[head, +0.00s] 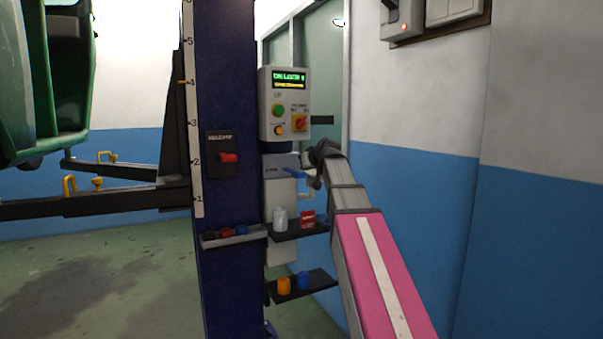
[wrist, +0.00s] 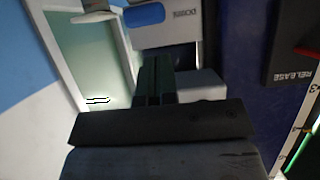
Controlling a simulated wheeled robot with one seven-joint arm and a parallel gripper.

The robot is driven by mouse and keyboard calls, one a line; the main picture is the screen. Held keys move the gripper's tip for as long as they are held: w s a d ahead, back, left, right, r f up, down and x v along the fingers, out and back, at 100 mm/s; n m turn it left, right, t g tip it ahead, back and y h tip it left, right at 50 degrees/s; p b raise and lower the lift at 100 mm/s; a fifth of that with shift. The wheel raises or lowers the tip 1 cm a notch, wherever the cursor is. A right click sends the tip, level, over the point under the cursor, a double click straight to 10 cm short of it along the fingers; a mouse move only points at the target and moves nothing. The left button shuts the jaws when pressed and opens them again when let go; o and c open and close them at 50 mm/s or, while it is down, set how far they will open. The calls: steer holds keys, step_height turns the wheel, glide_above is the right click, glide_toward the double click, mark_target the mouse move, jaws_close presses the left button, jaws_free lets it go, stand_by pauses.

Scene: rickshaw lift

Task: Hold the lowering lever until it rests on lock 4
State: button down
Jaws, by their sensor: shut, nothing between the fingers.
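The lowering lever has a blue handle (head: 296,172) on the grey unit below the control box, in the head view. In the wrist view the blue handle (wrist: 145,15) shows at the top, beside an upside-down "DOWN" label. My gripper (head: 309,160) is just right of and above the lever, shut and empty. In the wrist view its closed fingers (wrist: 155,68) point toward the unit, apart from the handle in the picture; contact cannot be told. The control box display (head: 289,79) shows green text like "ON LOCK" with an unclear last character, and a yellow line below.
The dark blue post (head: 228,100) carries a numbered scale (head: 192,120) and a red release handle (head: 228,157). Shelves (head: 300,232) with small bottles and boxes sit below the lever. A green vehicle (head: 45,80) is raised at left. A glass door (head: 322,80) stands behind.

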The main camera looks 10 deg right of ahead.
steer(key=shift+v, duration=2)
steer(key=s+a+f+m+g+h, duration=0.1)
steer(key=s+f+g, duration=0.25)
steer(key=f, duration=1.35)
steer(key=s+f+m+g+h, duration=0.1)
steer(key=s+f+g, duration=0.3)
steer(key=f, duration=1.2)
steer(key=s+f+m+g+h, duration=0.1)
steer(key=s+f+g, duration=0.3)
steer(key=s+f, duration=1.6)
step_height(320, 180, down, 3)
steer(key=shift+d+f+m+g+h, duration=0.2)
steer(key=shift+m+g+h, duration=0.15)
steer(key=shift+h, duration=0.15)
steer(key=shift+w, duration=0.1)
